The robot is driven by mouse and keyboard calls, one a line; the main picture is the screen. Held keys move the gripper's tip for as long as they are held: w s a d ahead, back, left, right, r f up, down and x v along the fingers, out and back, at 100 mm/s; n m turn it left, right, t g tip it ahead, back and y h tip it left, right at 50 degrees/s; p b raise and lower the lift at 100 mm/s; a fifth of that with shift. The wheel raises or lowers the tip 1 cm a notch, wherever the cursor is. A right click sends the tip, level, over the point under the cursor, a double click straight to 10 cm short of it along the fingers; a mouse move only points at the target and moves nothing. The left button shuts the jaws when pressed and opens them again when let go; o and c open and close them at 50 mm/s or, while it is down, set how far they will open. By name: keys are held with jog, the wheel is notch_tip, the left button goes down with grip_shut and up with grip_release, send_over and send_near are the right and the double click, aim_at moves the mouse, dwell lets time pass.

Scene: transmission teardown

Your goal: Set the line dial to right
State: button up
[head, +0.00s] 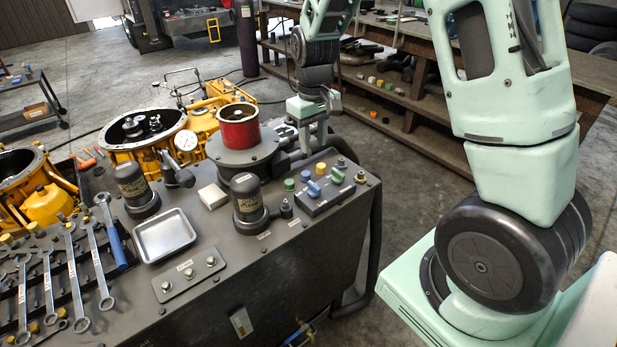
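A small dark control box (330,190) sits at the right end of the dark bench top. My gripper (306,138) is behind the box, beside the red cylinder (239,126) and apart from the blue knobs. Its fingers are small and partly lost against the dark parts behind, so their opening is unclear.
Two dark canisters (133,186) (247,197) stand on the bench left of the box. Yellow housings (142,151) stand behind.

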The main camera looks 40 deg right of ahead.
aim_at(313, 184)
notch_tip(313, 184, down, 13)
jog(key=shift+r+p, duration=0.2)
jog(key=shift+p, duration=0.6)
grip_shut()
